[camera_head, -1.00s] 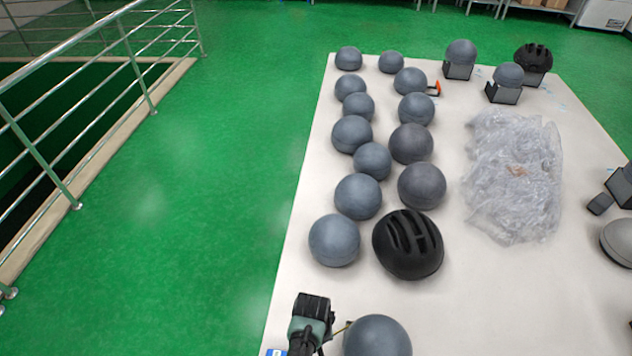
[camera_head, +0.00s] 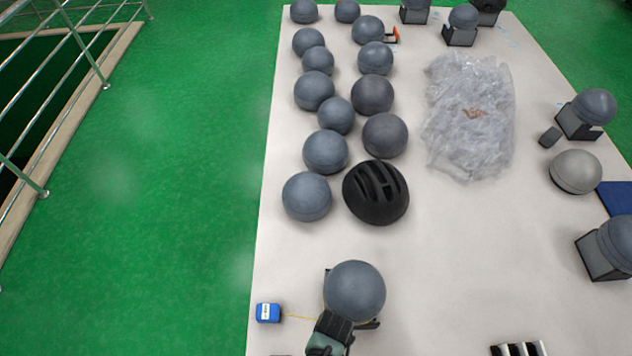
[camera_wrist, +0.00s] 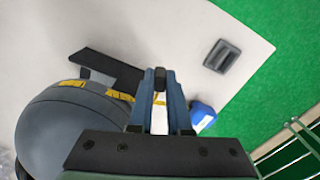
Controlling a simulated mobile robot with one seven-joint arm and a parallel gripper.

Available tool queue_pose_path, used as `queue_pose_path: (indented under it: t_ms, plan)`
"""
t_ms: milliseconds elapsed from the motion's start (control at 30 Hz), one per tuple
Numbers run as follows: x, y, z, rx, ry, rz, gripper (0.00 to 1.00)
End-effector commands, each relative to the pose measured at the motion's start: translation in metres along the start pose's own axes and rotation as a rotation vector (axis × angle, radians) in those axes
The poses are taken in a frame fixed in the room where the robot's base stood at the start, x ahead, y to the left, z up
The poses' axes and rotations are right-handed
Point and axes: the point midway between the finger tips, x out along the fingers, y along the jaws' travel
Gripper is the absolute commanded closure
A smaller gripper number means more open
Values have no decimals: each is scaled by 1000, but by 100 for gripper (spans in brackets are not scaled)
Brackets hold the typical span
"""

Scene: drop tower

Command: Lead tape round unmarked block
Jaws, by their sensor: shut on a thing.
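The block (camera_head: 355,287) is a smooth grey head form at the near left of the table in the head view. No mark shows on it. It also fills the left of the wrist view (camera_wrist: 60,135). The blue tape case (camera_head: 268,313) lies left of it; it also shows in the wrist view (camera_wrist: 203,114). Yellow tape (camera_head: 300,317) runs from the case towards the block. In the wrist view, tape lies against the block's side. My gripper (camera_head: 337,322) is at the block's near side, shut on the tape between its fingers (camera_wrist: 160,80). The block's far side is hidden.
A black helmet (camera_head: 376,192) and several grey head forms (camera_head: 307,196) stand behind the block. A crumpled clear plastic sheet (camera_head: 468,115) lies at centre right. The table (camera_head: 450,260) is bare right of the block. A dark square object (camera_wrist: 222,56) lies near the table's edge.

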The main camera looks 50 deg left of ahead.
Motion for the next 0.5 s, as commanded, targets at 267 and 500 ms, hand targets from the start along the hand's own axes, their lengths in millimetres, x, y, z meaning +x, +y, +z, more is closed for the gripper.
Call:
queue_pose_path:
  t_ms: [267,500]
  plan:
    - [1,24,17,6,0,1,100]
    - [1,60,40,4,0,0,100]
